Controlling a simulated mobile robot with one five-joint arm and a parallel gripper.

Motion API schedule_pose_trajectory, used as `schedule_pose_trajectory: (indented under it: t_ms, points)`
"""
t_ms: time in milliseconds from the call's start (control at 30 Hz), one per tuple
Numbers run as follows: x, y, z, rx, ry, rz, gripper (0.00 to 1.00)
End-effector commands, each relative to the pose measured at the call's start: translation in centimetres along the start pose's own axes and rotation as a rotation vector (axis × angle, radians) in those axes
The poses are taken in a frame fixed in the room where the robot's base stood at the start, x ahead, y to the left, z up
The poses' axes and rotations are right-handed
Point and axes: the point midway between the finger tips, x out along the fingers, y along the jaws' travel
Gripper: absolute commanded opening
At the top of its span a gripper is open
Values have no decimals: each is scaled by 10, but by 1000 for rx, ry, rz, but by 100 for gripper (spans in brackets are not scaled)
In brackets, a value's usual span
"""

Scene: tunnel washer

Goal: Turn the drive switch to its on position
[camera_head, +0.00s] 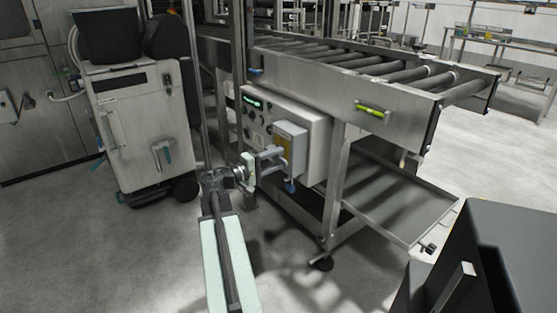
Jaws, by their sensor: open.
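A pale control box (313,138) hangs on the frame under the roller conveyor. Its front carries a green-lit display, several small dark knobs or buttons, and a raised grey housing with a yellow plate (287,147). I cannot tell for sure which of these is the drive switch, or its position; the yellow-plated housing may carry it. My gripper (273,160) is open, with its jaws in front of the lower left part of this housing. Whether the jaws touch anything is unclear. The gripper and wrist hide part of the box front.
The roller conveyor (350,85) runs above the box, with a metal tray (400,200) below it. Conveyor legs stand close to the right of my arm. A grey wheeled machine (140,125) stands at the left. Open floor lies at the lower left.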

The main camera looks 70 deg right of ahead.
Motion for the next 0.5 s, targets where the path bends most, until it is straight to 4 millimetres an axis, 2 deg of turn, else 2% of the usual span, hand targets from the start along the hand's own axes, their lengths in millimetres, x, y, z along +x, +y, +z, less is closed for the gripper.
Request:
schedule_pose_trajectory:
  t_ms: [100,333,367,500]
  points:
    - [9,0,0,0,0,0,44]
    - [10,0,0,0,0,-1,44]
    - [10,0,0,0,0,-1,41]
    - [10,0,0,0,0,-1,2]
